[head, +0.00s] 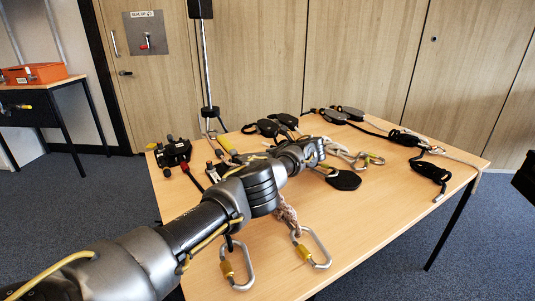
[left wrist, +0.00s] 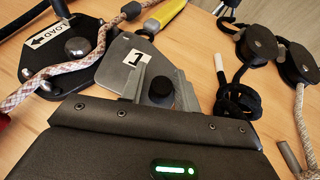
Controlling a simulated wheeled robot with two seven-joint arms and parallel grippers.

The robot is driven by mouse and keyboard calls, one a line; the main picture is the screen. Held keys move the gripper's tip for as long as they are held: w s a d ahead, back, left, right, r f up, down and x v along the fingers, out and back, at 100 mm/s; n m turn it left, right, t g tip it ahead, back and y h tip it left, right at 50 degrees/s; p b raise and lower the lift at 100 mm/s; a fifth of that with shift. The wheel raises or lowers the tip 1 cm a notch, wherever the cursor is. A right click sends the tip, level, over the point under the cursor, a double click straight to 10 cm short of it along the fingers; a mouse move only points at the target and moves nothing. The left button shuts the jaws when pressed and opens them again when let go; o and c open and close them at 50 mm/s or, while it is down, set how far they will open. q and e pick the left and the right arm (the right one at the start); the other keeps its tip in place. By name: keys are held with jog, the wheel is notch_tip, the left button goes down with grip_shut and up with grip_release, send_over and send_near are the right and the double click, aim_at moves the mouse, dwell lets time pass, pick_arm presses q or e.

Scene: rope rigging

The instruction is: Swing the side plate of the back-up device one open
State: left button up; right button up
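In the left wrist view a grey side plate (left wrist: 118,72) with a white label "1" lies in front of my gripper. A black knob (left wrist: 160,91) stands on it. A black plate (left wrist: 62,45) marked LOAD with an arrow and a round bolt is beside it at the upper left, with a speckled rope along it. My left gripper (left wrist: 160,88) has its two fingers apart, one on each side of the knob; contact is not clear. In the head view my left gripper (head: 318,150) is over the middle of the table and hides most of the device. My right gripper is not seen.
The wooden table (head: 385,215) holds loose carabiners (head: 313,250) at its front and a black device (head: 173,152) at the left. More pulleys and ropes (head: 428,160) lie at the right. The front right of the table is clear. An orange crate (head: 35,72) stands on a side table.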

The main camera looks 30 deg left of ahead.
pick_arm(q)
jog(key=shift+o, duration=1)
jog(key=shift+w+d, duration=0.1)
jog(key=shift+d+r, duration=0.1)
jog(key=shift+r, duration=0.1)
jog(key=p+v, duration=0.2)
jog(key=v, duration=0.1)
jog(key=shift+d+r, duration=0.2)
jog(key=shift+d, duration=0.1)
jog(key=p+v, duration=0.1)
jog(key=v, duration=0.6)
jog(key=shift+f, duration=0.15)
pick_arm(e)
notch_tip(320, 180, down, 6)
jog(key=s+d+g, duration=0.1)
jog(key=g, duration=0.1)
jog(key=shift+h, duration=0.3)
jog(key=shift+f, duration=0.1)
